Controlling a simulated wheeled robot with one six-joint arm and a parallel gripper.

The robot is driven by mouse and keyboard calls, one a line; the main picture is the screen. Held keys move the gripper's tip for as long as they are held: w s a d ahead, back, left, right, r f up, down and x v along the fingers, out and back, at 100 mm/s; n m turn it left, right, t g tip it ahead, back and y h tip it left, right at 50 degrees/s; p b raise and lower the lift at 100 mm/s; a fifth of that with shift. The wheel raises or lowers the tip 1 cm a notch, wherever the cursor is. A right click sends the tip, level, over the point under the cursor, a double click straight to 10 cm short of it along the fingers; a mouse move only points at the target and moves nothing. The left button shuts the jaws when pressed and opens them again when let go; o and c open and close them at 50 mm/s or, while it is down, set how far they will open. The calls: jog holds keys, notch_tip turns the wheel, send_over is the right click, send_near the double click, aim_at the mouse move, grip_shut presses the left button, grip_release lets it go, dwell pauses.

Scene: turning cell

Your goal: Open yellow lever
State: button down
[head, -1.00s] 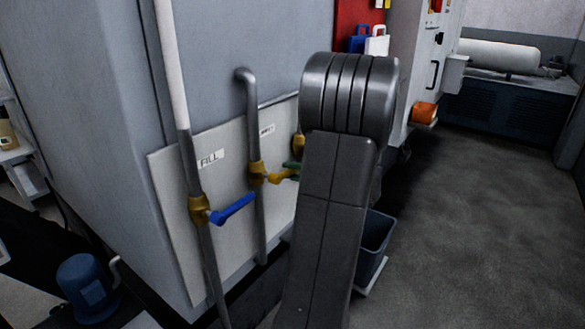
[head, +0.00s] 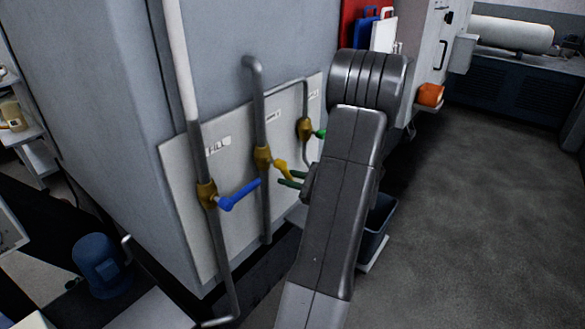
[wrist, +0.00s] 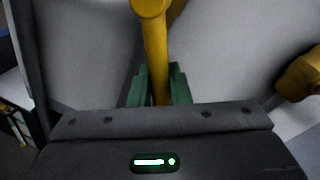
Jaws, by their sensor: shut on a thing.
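The yellow lever (head: 282,169) sticks out from the brass valve (head: 263,158) on the middle pipe and slopes down to the right. My gripper (head: 291,180) has green fingers at the lever's outer end, with my arm covering part of the panel behind. In the wrist view the yellow lever (wrist: 155,50) runs down between the two green fingers of my gripper (wrist: 158,88), which are shut on it. The lever's tip is hidden behind the gripper body.
A blue lever (head: 240,195) is on the left pipe, near the yellow one. A green lever (head: 319,133) is on the right pipe, partly behind my arm. A dark blue bin (head: 378,225) stands beside my arm. The floor at right is clear.

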jog(key=shift+s+a+f+m+y+p, duration=0.2)
jog(key=shift+s+a+m+p, duration=0.2)
jog(key=shift+m, duration=0.45)
jog(key=shift+s+a+f+m+y+p, duration=0.1)
jog(key=shift+s+a+m+y+p, duration=0.15)
jog(key=shift+s+m+p, duration=0.5)
jog(key=shift+s+a+f+m+y+p, duration=0.15)
jog(key=shift+s+a+m+p, duration=0.15)
jog(key=shift+m, duration=0.7)
jog(key=shift+a, duration=0.1)
jog(key=c, duration=1.4)
grip_release()
jog(key=b+v, duration=0.1)
jog(key=v, duration=1.3)
jog(key=shift+a, duration=0.15)
jog(key=p+x, duration=0.1)
jog(key=x, duration=1.2)
jog(key=shift+w+a, duration=0.25)
jog(key=shift+w, duration=0.05)
